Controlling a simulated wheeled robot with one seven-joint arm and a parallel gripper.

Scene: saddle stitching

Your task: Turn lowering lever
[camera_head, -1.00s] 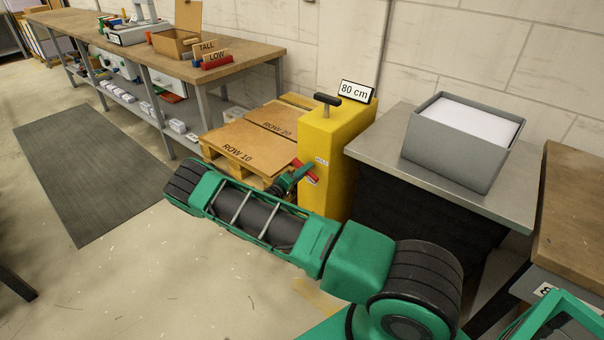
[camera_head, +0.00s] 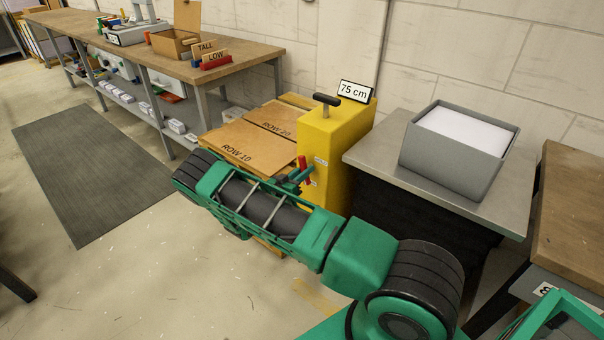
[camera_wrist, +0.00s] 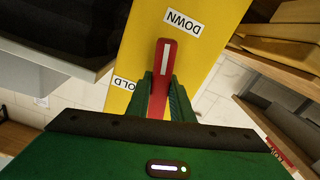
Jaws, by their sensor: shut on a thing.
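The red lowering lever (camera_head: 304,169) is on the front of the yellow lift column (camera_head: 335,150). In the wrist view the lever (camera_wrist: 162,75) has a white stripe and points at the DOWN label (camera_wrist: 184,22). A second label, partly hidden and ending in "OLD" (camera_wrist: 126,84), is to its left. My gripper (camera_wrist: 160,95) is shut on the lever, one green finger on each side. In the head view my gripper (camera_head: 296,178) is at the lever, partly hidden by my forearm. The sign on the column (camera_head: 357,91) reads 75 cm.
A pallet with ROW 10 and ROW 20 boards (camera_head: 245,147) stands left of the column. A metal table (camera_head: 385,150) with a grey bin of white sheets (camera_head: 450,160) is to the right. A long workbench (camera_head: 240,62) stands at the back left.

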